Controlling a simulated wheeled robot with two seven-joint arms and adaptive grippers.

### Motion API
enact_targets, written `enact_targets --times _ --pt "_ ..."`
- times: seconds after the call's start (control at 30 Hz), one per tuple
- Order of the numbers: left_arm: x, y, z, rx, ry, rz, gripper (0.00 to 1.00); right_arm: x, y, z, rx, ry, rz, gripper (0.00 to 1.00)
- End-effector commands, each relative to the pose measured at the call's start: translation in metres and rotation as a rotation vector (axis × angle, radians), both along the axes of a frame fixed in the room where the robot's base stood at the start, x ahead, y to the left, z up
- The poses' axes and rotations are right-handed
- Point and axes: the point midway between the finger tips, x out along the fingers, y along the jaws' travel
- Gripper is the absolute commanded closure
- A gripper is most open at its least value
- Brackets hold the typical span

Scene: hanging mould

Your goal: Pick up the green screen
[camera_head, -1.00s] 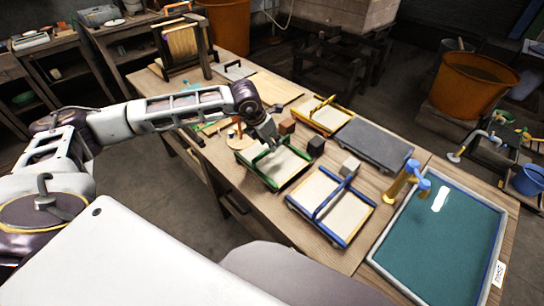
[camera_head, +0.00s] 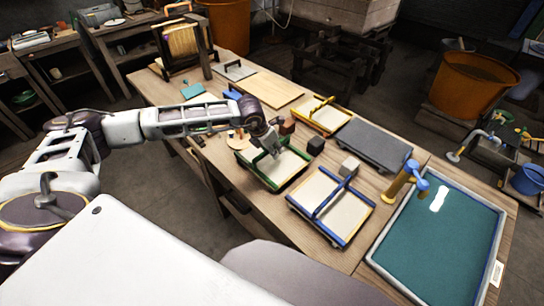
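The green screen (camera_head: 272,183) is a shallow tray with a green frame, a pale mesh and a green handle bar across it. It lies on the wooden workbench, in the middle of the picture. My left gripper (camera_head: 270,152) is over the screen's handle, pointing down at it. The fingers are small and partly merge with the handle, so I cannot tell whether they are open or shut, or touching it. My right gripper is not in view.
A blue-framed screen (camera_head: 340,217) lies to the right of the green one, a yellow-framed screen (camera_head: 327,112) behind. A teal vat (camera_head: 425,245) fills the bench's right end.

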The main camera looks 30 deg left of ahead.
Motion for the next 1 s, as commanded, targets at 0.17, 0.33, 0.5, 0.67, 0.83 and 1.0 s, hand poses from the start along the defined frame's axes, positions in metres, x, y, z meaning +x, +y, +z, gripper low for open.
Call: enact_targets --times 0.17,0.33,0.5,0.67,0.83,1.0 --pt "0.000 0.000 0.000 0.000 0.000 0.000 0.64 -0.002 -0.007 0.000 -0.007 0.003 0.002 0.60" --pt "0.000 0.000 0.000 0.000 0.000 0.000 0.77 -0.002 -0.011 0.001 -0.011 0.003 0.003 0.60" --pt "0.000 0.000 0.000 0.000 0.000 0.000 0.99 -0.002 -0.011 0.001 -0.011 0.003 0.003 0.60" --pt "0.000 0.000 0.001 0.001 -0.001 0.000 1.00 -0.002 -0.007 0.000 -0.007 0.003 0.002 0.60" --pt "0.000 0.000 0.001 0.001 -0.001 0.000 1.00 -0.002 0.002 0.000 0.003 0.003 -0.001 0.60" --pt "0.000 0.000 0.006 0.000 -0.002 0.000 1.00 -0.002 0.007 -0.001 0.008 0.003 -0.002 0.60"
